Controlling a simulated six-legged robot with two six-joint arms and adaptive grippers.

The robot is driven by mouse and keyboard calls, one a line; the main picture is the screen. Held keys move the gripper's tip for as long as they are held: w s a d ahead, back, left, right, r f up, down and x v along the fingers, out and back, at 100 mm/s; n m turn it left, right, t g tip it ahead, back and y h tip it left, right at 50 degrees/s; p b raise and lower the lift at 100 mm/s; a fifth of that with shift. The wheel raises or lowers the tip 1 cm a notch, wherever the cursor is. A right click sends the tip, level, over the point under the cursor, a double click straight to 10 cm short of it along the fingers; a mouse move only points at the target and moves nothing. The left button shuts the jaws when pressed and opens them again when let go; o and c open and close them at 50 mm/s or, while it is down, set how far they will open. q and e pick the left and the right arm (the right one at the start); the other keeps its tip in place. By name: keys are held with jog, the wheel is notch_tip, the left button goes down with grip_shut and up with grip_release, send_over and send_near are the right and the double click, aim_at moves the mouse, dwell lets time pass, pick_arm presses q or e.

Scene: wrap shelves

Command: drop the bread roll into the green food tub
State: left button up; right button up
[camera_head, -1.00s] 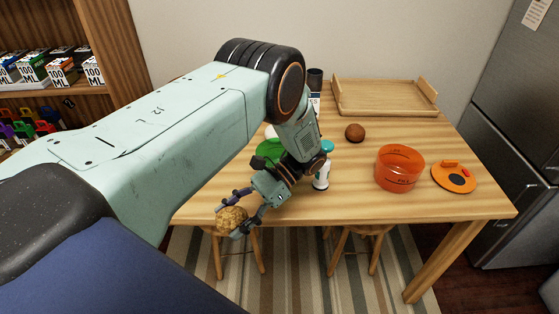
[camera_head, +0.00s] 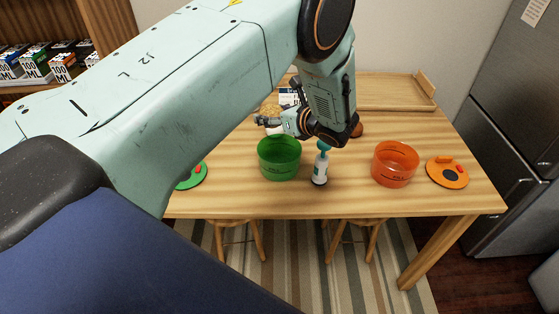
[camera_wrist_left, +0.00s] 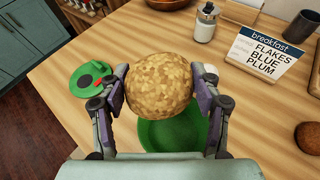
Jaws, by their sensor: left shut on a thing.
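My left gripper (camera_head: 268,122) is shut on the bread roll (camera_head: 270,108), a round, tan, crumbly-looking ball. In the left wrist view the roll (camera_wrist_left: 160,85) sits between the two fingers, clear of the table. The green food tub (camera_head: 279,160) stands open on the table, in front of the gripper in the head view. In the left wrist view the tub (camera_wrist_left: 165,135) shows partly below the roll, which hides part of its rim. Its inside is mostly hidden. My right gripper is not in view.
A white bottle with a teal top (camera_head: 320,168) stands right of the green tub. An orange tub (camera_head: 395,164), orange lid (camera_head: 447,172) and green lid (camera_head: 191,177) lie around. A brown ball (camera_wrist_left: 308,137), breakfast sign (camera_wrist_left: 268,55) and wooden tray (camera_head: 395,92) are also on the table.

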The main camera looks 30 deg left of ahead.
pick_arm(q)
notch_tip(320, 180, down, 6)
jog(key=b, duration=0.3)
jog(key=shift+b, duration=0.35)
jog(key=shift+r, duration=0.1)
jog(key=o, duration=1.2)
jog(key=v, duration=0.7)
jog(key=shift+d, duration=0.25)
jog(key=shift+s, duration=0.1)
